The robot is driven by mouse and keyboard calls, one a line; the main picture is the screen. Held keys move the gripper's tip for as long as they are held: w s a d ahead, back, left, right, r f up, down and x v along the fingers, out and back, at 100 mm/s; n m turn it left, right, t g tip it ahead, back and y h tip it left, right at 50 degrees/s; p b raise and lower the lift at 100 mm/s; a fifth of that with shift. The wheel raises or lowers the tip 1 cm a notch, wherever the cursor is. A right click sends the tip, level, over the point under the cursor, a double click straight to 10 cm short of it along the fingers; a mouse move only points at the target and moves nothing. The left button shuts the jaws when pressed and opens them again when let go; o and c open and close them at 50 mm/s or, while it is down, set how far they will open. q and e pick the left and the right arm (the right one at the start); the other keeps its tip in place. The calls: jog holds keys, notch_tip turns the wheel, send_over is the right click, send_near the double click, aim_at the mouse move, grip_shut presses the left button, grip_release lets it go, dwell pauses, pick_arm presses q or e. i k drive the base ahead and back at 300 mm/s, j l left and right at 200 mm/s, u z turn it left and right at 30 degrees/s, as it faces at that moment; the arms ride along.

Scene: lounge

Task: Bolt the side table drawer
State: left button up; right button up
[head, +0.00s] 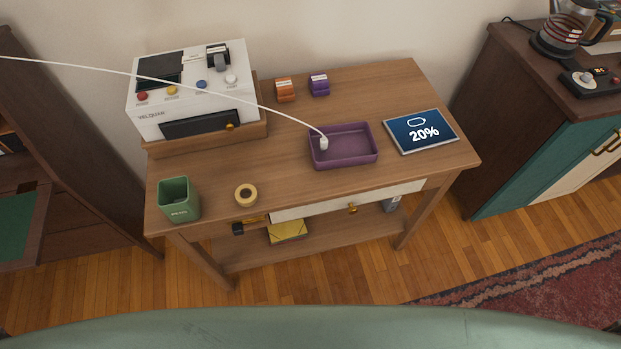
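The wooden side table (290,172) stands against the wall in the middle of the head view. Its drawer (310,206) has a cream front with a small brass knob (352,208). I cannot tell whether the drawer is fully closed. A brass bolt (256,218) with a dark piece (238,229) at its left sits at the left end of the drawer front. It is too small to tell whether the bolt is slid across. Neither of my grippers is in view.
On the tabletop are a white device (190,105), green cup (179,199), tape roll (245,194), purple tray (343,159) with a white cable end (323,143), and tablet (420,131). A yellow item (288,231) lies on the lower shelf. A cabinet (490,150) stands right.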

aim_at(238, 229)
jog(key=u, duration=0.8)
